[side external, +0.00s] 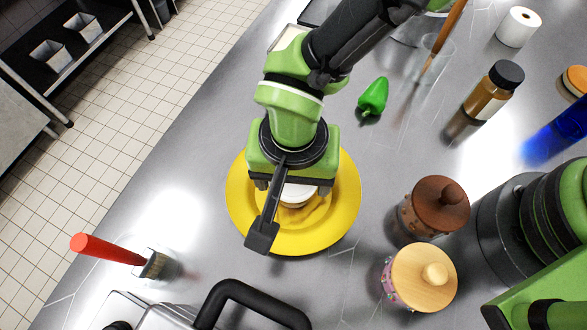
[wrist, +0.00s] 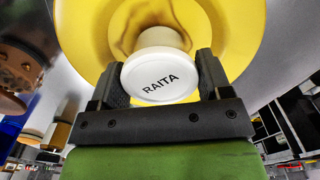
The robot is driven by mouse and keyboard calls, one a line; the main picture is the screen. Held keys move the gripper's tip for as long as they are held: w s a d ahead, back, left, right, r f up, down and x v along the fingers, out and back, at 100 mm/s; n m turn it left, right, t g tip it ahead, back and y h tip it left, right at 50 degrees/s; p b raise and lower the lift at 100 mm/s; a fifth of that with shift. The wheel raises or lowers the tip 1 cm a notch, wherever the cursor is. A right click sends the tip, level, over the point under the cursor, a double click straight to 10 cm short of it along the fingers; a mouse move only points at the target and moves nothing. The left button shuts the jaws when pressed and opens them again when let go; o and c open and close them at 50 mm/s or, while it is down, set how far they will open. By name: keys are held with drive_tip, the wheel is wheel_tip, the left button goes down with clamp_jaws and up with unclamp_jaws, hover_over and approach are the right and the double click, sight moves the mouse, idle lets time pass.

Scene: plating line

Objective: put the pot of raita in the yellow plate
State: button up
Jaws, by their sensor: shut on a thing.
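The pot of raita (wrist: 160,80) is a small white pot with RAITA printed on its lid. In the wrist view it sits between the two dark fingers of my gripper (wrist: 160,85), which is shut on it. The yellow plate (side external: 340,215) lies on the grey counter, and it also fills the top of the wrist view (wrist: 225,30). My gripper is over the plate in the side view, with the pot (side external: 297,194) showing partly below it. My gripper hides much of the pot there. I cannot tell whether the pot touches the plate.
Two lidded jars, one dark brown (side external: 436,205) and one pale wood (side external: 420,275), stand right of the plate. A green pepper (side external: 373,97) lies behind it. A red-handled brush in a glass (side external: 155,264) and a black handle (side external: 250,292) are in front.

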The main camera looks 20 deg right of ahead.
drive_tip(key=shift+f, duration=0.1)
drive_tip(key=o, duration=1)
drive_tip(key=shift+c, duration=0.2)
